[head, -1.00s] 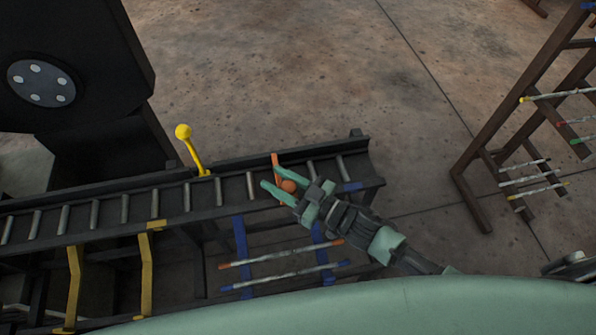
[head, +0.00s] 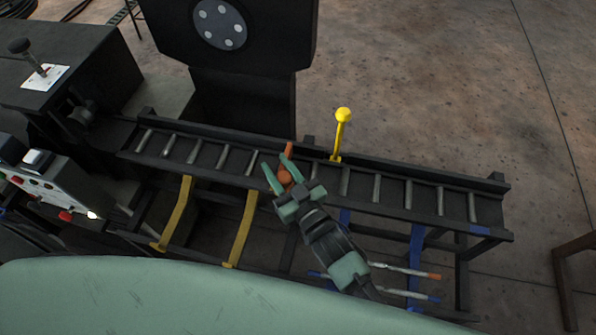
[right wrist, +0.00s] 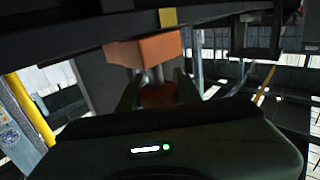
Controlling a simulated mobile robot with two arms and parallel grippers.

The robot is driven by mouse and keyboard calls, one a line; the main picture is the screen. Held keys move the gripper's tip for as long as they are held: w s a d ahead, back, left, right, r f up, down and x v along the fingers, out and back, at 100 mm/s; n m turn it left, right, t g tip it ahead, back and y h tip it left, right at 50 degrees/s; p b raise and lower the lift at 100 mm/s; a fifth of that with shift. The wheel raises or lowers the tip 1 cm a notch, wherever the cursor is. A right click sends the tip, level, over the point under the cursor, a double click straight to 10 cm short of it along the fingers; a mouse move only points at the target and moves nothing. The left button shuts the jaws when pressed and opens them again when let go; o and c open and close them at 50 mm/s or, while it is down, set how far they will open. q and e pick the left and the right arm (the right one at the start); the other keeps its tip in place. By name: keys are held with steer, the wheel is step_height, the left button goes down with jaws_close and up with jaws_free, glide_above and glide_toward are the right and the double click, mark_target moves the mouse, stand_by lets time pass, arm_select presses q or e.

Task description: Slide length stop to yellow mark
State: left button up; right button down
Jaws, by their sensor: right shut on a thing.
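The orange length stop (head: 288,150) is on the roller conveyor's rail, left of the yellow ball-topped lever (head: 342,130). My right gripper (head: 280,172) is shut on the stop's orange knob, its fingers pointing across the rollers. In the right wrist view the orange block of the stop (right wrist: 145,50) is just beyond the fingers. The yellow mark (right wrist: 168,17) is on the dark rail right above it, level with the block's right part. In the head view I cannot make out the yellow mark near the gripper. A blue mark (head: 480,230) is far right. My left gripper is out of view.
The roller conveyor (head: 405,190) runs left to right. Yellow legs (head: 178,213) and blue legs (head: 416,248) stand below it, with rods by the blue ones. A control panel (head: 45,185) is at left; a dark machine (head: 240,100) stands behind. Floor beyond is free.

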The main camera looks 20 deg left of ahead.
steer(key=shift+s+a, duration=0.1)
steer(key=shift+a, duration=1.05)
steer(key=c, duration=1)
jaws_free()
steer(key=shift+a, duration=0.1)
steer(key=shift+o, duration=0.2)
steer(key=shift+a, duration=0.1)
steer(key=shift+s+d, duration=0.3)
steer(key=shift+d, duration=0.15)
steer(key=v, duration=0.6)
steer(key=shift+s+d, duration=0.2)
steer(key=shift+s, duration=0.15)
